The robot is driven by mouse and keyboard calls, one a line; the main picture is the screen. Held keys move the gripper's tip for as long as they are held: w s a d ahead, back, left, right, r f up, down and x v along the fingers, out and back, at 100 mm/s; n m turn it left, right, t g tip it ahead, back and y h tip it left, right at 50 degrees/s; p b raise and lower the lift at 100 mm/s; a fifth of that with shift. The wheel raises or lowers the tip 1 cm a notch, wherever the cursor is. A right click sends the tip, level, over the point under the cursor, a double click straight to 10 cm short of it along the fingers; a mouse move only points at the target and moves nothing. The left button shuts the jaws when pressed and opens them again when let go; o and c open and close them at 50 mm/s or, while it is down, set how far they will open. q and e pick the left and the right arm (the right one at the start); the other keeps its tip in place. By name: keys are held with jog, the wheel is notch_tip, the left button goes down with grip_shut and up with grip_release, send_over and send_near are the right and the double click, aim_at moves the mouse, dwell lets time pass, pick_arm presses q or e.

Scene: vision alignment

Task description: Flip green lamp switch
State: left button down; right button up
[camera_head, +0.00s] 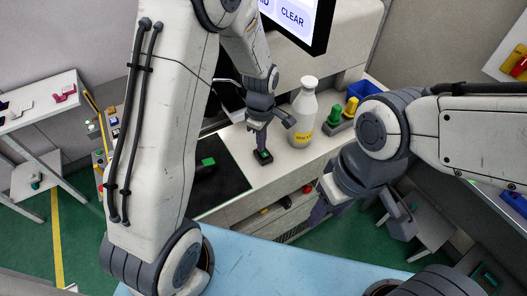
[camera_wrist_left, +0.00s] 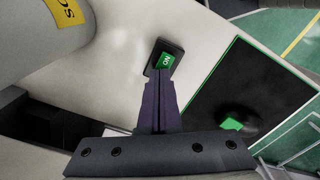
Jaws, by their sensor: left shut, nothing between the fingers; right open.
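The green lamp switch (camera_head: 263,156) is a small black box with a green rocker on the pale counter. In the left wrist view the switch (camera_wrist_left: 165,61) shows its green face marked "ON". My left gripper (camera_head: 257,133) is shut and empty, pointing down just above the switch. In the left wrist view its closed fingertips (camera_wrist_left: 160,78) appear at the lower edge of the switch; I cannot tell whether they touch it. My right gripper (camera_head: 352,212) is open and empty at the right, away from the counter.
A white bottle (camera_head: 304,112) with a yellow label stands right of the switch. Beyond it are a green button station (camera_head: 336,116) and a blue bin (camera_head: 361,90). A black mat (camera_head: 222,182) with a green-topped object (camera_head: 207,163) lies left. A screen (camera_head: 298,20) hangs above.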

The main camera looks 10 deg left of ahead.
pick_arm(q)
notch_tip(320, 180, up, 7)
jog(key=p, duration=0.5)
jog(key=shift+p, duration=0.35)
jog(key=s+d+r+m+b, duration=0.1)
jog(key=s+d+m+b, duration=0.2)
jog(key=s+m, duration=0.4)
jog(key=s+d+r+m+b, duration=0.2)
jog(key=s+m+b, duration=0.1)
jog(key=s+m, duration=0.5)
jog(key=s+d+r+m+h+b, duration=0.1)
jog(key=s+d+m+b, duration=0.2)
jog(key=s+m, duration=0.4)
jog(key=shift+s+d+r, duration=0.15)
jog(key=shift+s+d, duration=0.15)
jog(key=shift+s, duration=0.6)
jog(key=shift+w, duration=0.1)
